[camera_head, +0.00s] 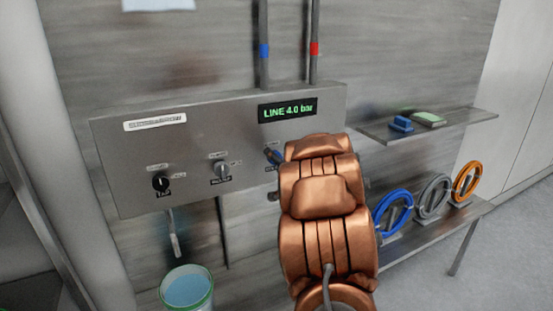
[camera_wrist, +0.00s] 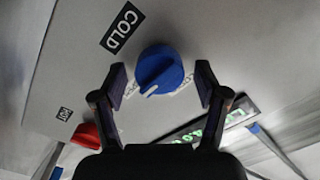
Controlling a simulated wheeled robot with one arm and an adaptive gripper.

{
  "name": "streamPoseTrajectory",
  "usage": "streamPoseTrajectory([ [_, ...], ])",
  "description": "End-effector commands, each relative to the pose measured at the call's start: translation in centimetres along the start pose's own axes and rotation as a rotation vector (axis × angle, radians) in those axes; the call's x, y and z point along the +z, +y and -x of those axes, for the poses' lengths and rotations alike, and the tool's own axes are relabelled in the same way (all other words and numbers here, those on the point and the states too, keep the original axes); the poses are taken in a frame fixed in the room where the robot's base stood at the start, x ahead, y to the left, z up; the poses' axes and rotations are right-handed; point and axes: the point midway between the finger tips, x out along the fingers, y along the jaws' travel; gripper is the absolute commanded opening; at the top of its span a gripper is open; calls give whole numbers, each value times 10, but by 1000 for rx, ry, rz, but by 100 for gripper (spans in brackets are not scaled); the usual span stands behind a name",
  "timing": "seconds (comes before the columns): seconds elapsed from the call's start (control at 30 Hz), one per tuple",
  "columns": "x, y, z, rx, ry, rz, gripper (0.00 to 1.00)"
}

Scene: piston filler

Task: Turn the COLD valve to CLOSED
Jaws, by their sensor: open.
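The COLD valve is a round blue knob (camera_wrist: 160,66) on the grey panel, under a black COLD label (camera_wrist: 122,27) in the wrist view. A white pointer mark on the knob points to its lower left in that view; I cannot read the position lettering around it. My gripper (camera_wrist: 160,84) is open, with one dark fingertip on each side of the knob. I cannot tell whether the fingers touch it. In the head view the blue knob (camera_head: 273,155) shows just left of my copper arm, which hides most of my gripper.
The panel has a display reading LINE 4.0 bar (camera_head: 287,110), a grey knob (camera_head: 222,171) and a black knob (camera_head: 160,183). A bucket (camera_head: 187,289) stands lower left.

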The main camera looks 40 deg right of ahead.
Motion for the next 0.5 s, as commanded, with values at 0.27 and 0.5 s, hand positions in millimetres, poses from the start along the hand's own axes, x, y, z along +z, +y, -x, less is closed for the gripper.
streamPoseTrajectory([
  [0.27, 0, 0, 0, 1, 0, 0, 66],
  [0.5, 0, 0, 0, 1, 0, 0, 41],
])
